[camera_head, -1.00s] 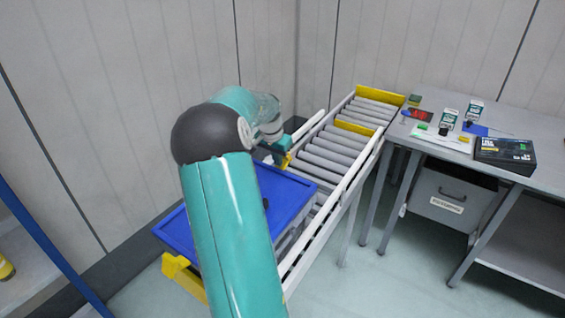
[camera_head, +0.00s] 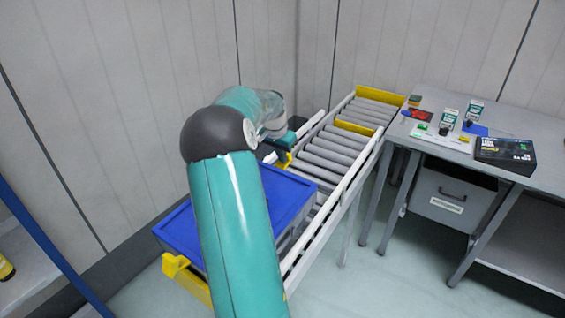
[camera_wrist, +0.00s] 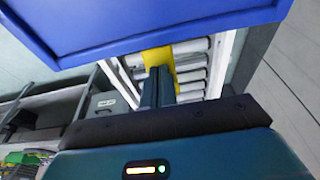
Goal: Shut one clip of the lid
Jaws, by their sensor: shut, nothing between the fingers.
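A grey tote (camera_head: 292,238) with a blue lid (camera_head: 285,190) stands on the near end of the roller conveyor, partly hidden behind my arm. The lid lies flat on the tote. In the wrist view the blue lid (camera_wrist: 150,22) fills the top of the picture. My gripper (camera_head: 285,158) is at the far edge of the lid. In the wrist view my gripper (camera_wrist: 160,72) shows its fingers together and empty, pointing toward the lid's edge.
The roller conveyor (camera_head: 335,150) runs away to the back right, with a yellow stop (camera_head: 354,127) across it. A table (camera_head: 530,193) with small boxes and a black box (camera_head: 505,154) stands at the right. A wall is close behind the tote.

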